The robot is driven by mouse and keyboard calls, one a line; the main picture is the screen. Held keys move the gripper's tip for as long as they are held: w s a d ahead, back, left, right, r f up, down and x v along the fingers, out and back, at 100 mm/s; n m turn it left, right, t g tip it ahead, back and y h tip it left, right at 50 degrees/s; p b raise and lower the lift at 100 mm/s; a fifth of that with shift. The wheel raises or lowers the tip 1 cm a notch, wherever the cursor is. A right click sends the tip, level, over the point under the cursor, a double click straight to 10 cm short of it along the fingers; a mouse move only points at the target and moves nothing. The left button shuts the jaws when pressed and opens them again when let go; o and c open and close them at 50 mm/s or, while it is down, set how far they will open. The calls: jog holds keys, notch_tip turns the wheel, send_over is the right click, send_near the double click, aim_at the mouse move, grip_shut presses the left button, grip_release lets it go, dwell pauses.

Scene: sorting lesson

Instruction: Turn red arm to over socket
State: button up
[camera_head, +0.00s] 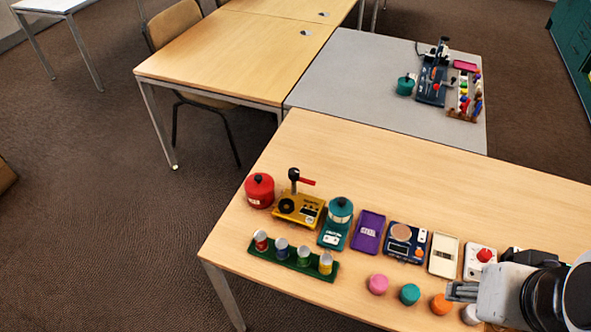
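A yellow device (300,210) stands on the near wooden table, left of its middle. A dark upright post (293,184) with a black knob rises from its back. A short red arm (306,181) sticks out from the post toward the right, above the device's back edge. A dark round spot (287,206), which may be the socket, shows on the device's top left; the red arm does not point over it. My gripper (450,291) is at the lower right, far from the yellow device, near an orange disc. Its fingers look close together, but their opening is not clear.
A red canister (259,190) stands close left of the device and a teal one (338,222) close right. A green rack (293,259) with small cans lies in front. A purple tray (368,231), a blue scale (406,242) and coloured discs lie between my gripper and the device.

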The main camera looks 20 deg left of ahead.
jog(key=w+a+f+n+g, duration=0.2)
jog(key=w+a+f, duration=0.2)
jog(key=w+a, duration=0.35)
jog(key=w+a+f+n+g, duration=0.1)
jog(key=w+a+f+n, duration=0.15)
jog(key=w+a, duration=0.45)
jog(key=n+t+y, duration=0.2)
jog(key=n+y, duration=0.1)
jog(key=n, duration=0.1)
send_near(294, 172)
jog(key=shift+w+a+f, duration=0.25)
jog(key=shift+w+f, duration=0.1)
jog(key=shift+w, duration=0.05)
jog(key=shift+f, duration=0.1)
jog(key=shift+x, duration=3.8)
jog(key=shift+s, duration=0.15)
jog(key=c, duration=1.1)
